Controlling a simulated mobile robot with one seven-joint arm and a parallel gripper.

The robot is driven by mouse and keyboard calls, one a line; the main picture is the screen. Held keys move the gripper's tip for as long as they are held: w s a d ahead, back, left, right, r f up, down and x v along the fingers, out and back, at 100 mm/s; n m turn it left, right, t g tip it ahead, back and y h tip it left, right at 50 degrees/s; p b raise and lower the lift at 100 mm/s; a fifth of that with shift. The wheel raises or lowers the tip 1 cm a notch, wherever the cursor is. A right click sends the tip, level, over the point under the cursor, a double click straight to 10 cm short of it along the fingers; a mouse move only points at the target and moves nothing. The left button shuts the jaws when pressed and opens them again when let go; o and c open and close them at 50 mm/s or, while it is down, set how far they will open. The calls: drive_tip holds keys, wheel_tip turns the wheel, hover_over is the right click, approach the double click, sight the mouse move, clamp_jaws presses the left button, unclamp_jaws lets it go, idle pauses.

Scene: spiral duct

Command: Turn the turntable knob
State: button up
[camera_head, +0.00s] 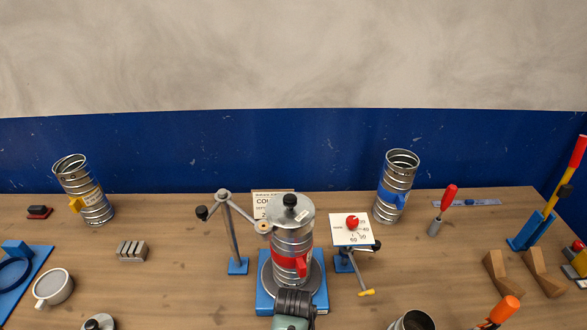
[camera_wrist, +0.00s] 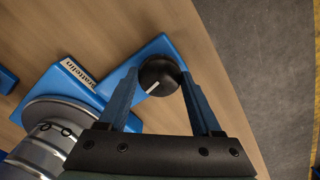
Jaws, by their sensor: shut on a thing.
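The turntable knob (camera_wrist: 159,76) is a round black knob with a white pointer line, on the turntable's blue base (camera_wrist: 151,54) in the wrist view. My gripper (camera_wrist: 160,82) has its two blue fingers on either side of the knob and is shut on it. The turntable's round grey plate (camera_head: 317,285) carries a spiral duct (camera_head: 292,242) with a red clamp and a lid with a black top knob. In the head view my gripper's dark wrist (camera_head: 294,302) stands in front of the base, and the turntable knob is hidden there.
A post with an arm (camera_head: 232,230) stands left of the duct. A white dial card with a red knob (camera_head: 351,229) stands right. Other ducts stand at back left (camera_head: 84,190) and back right (camera_head: 397,186). The table edge and grey floor (camera_wrist: 260,60) lie close beyond the knob.

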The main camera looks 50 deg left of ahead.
drive_tip(key=o, duration=1.4)
drive_tip(key=shift+r, duration=0.1)
wheel_tip(320, 180, up, 13)
drive_tip(key=shift+f+b, duration=0.1)
drive_tip(key=shift+b, duration=0.95)
